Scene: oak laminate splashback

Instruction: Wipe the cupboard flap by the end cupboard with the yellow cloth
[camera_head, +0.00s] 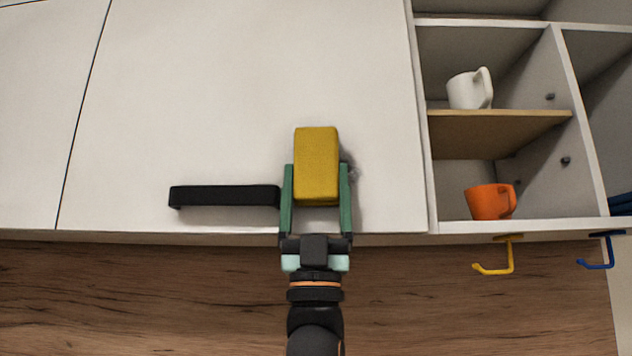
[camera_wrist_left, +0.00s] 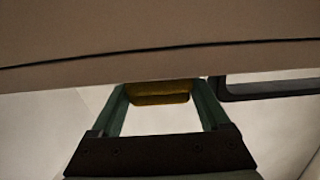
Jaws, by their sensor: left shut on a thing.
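My left gripper (camera_head: 317,167) comes up from below in the head view. It is shut on the yellow cloth (camera_head: 316,150), a thick block-like pad between its green fingers. The cloth is over the lower right part of the white cupboard flap (camera_head: 230,100); I cannot tell whether it touches. A grey smudge (camera_head: 352,172) shows on the flap just right of the cloth, partly hidden by it and a finger. In the left wrist view the cloth (camera_wrist_left: 160,92) shows between the fingertips. The end cupboard (camera_head: 433,180) is the open shelf unit to the right. My right gripper is out of view.
A black bar handle (camera_head: 225,196) sits on the flap just left of the gripper. A white mug (camera_head: 468,90) and an orange mug (camera_head: 490,202) stand in the open cupboard. A yellow hook (camera_head: 495,270) and a blue hook (camera_head: 600,264) hang below. The flap's upper area is clear.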

